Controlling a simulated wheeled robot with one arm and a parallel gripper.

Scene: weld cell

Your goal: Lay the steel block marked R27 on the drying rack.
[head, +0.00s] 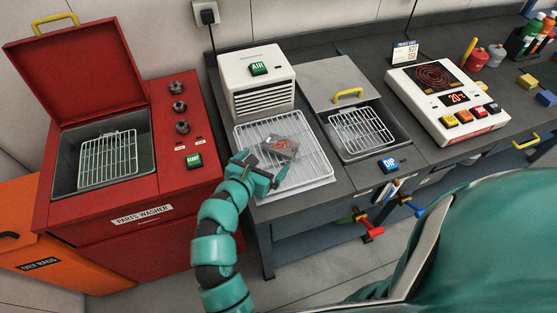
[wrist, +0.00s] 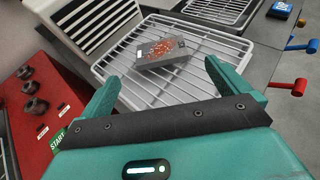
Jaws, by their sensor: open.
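A grey steel block (head: 281,147) with a mottled orange-red top lies on the white wire drying rack (head: 312,172). The wrist view shows the same block (wrist: 165,58) flat on the rack's wires (wrist: 215,45); a small dark mark on its end is too small to read. My gripper (head: 262,172) is open over the near part of the rack. In the wrist view my gripper (wrist: 158,82) has its fingers spread on the near side of the block, with nothing between the tips. The block looks clear of both fingers.
A white AIR blower (head: 264,93) stands behind the rack. The dip tank (head: 365,132) with its basket is to the right, then a hot plate (head: 447,100) reading 20. The red parts washer (head: 130,170) stands open at left. A small card (head: 405,51) stands at the back.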

